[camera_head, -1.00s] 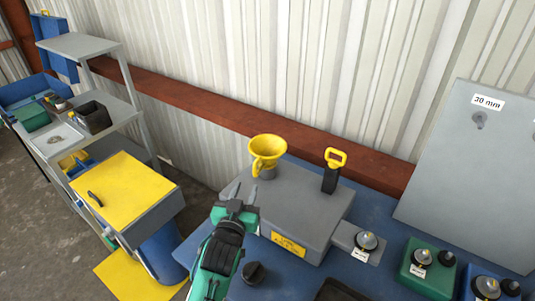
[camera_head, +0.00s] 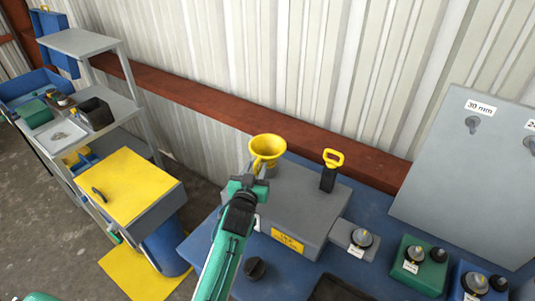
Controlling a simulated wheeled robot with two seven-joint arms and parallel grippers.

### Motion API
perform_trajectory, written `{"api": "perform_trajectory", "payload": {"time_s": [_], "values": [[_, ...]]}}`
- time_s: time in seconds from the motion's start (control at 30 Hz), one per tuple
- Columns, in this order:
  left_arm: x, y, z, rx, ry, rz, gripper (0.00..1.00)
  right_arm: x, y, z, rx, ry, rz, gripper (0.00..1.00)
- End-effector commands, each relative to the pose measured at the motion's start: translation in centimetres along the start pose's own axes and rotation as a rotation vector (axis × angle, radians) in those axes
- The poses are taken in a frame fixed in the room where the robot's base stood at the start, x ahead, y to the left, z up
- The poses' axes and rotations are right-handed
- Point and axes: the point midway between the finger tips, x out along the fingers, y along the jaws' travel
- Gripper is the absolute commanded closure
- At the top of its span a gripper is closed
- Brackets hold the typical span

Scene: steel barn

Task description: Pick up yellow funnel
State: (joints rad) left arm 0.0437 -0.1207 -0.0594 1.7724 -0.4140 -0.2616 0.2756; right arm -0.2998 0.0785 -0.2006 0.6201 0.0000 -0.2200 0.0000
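The yellow funnel (camera_head: 267,146) stands at the back left of a grey box on the blue table, its wide mouth up. My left gripper (camera_head: 257,171) is at the funnel's lower front, with its fingers close around or beside the narrow lower part. The fingers overlap that part in this view, so I cannot tell whether they touch it or how far they are open. The funnel's spout is mostly hidden behind the gripper. My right gripper is not in view.
The grey box (camera_head: 300,205) bears a black item with a yellow handle (camera_head: 330,171) right of the funnel. A black knob (camera_head: 255,269) is in front. Switch boxes and a grey panel (camera_head: 470,180) are at right. A shelf unit (camera_head: 125,185) stands left.

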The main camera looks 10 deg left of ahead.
Motion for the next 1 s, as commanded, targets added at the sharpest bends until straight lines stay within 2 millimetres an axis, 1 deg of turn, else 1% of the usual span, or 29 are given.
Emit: {"api": "perform_trajectory", "payload": {"time_s": [0.1,0.13,0.2,0.3,0.63,0.77,0.87,0.97,1.0], "values": [[0.0,0.0,0.0,0.000,0.000,0.000,0.67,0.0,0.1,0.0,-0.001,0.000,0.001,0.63],[0.0,0.0,0.0,0.000,0.000,0.000,0.69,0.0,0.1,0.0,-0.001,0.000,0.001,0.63],[0.0,0.0,0.0,0.000,0.000,0.000,0.82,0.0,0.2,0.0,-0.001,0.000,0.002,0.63],[0.0,0.0,0.0,0.000,0.000,0.000,1.00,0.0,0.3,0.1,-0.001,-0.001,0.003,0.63],[-0.1,0.0,-0.1,-0.001,0.001,0.000,1.00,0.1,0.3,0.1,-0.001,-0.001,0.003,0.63],[0.0,0.0,-0.5,0.000,0.003,-0.001,1.00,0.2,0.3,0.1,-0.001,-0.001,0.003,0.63],[0.0,0.0,-1.4,0.000,0.004,0.000,1.00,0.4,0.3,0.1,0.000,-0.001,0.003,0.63],[0.0,0.0,-2.8,-0.001,0.005,0.001,1.00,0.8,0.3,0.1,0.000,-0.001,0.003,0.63],[0.0,0.0,-3.6,0.000,0.007,0.000,1.00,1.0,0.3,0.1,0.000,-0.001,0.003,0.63]]}}
